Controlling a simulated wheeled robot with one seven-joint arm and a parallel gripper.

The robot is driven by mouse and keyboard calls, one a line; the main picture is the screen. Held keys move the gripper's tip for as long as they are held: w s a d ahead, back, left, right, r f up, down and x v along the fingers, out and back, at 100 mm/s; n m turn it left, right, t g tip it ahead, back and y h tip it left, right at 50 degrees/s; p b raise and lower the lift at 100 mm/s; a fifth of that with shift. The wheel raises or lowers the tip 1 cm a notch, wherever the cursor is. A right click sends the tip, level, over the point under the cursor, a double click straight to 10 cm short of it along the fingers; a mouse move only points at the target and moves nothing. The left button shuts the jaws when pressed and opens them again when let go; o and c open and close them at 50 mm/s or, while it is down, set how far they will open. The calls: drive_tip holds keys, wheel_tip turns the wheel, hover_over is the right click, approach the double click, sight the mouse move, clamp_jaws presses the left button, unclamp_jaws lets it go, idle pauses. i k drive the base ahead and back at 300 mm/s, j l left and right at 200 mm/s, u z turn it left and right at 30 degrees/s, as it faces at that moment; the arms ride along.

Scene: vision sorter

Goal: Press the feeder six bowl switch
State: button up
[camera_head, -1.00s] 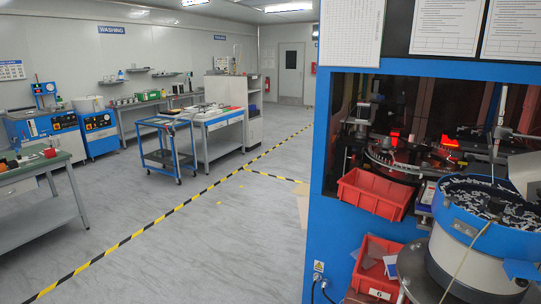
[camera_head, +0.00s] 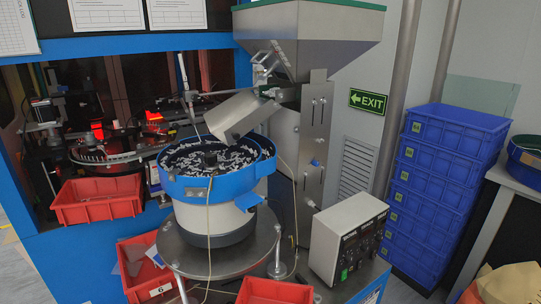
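A vibratory feeder bowl (camera_head: 208,222), white with a blue rim and full of small light parts, stands on a round metal plate (camera_head: 190,258) in the middle of the view. A grey control box (camera_head: 328,228) with a dark front panel stands to its right. The panel carries several knobs, and a small green spot (camera_head: 344,275), perhaps a switch, shows at its lower left. I cannot read its state. A red bin (camera_head: 150,270) at the bowl's lower left bears a "6" label. My gripper is not in view.
A metal hopper (camera_head: 310,38) with a chute rises behind the bowl. Another red bin (camera_head: 96,200) hangs on the blue machine frame, and one more (camera_head: 275,292) is at the bottom edge. Stacked blue crates (camera_head: 445,170) stand at the right, beside a table.

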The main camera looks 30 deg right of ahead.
sight(344, 276)
drive_tip(key=z, duration=1.6)
drive_tip(key=u, duration=1.3)
drive_tip(key=l+z, duration=0.2)
drive_tip(key=z, duration=0.15)
drive_tip(key=i+l+z, duration=0.1)
drive_tip(key=z, duration=0.2)
drive_tip(key=l+z, duration=0.35)
drive_tip(key=i+j, duration=0.05)
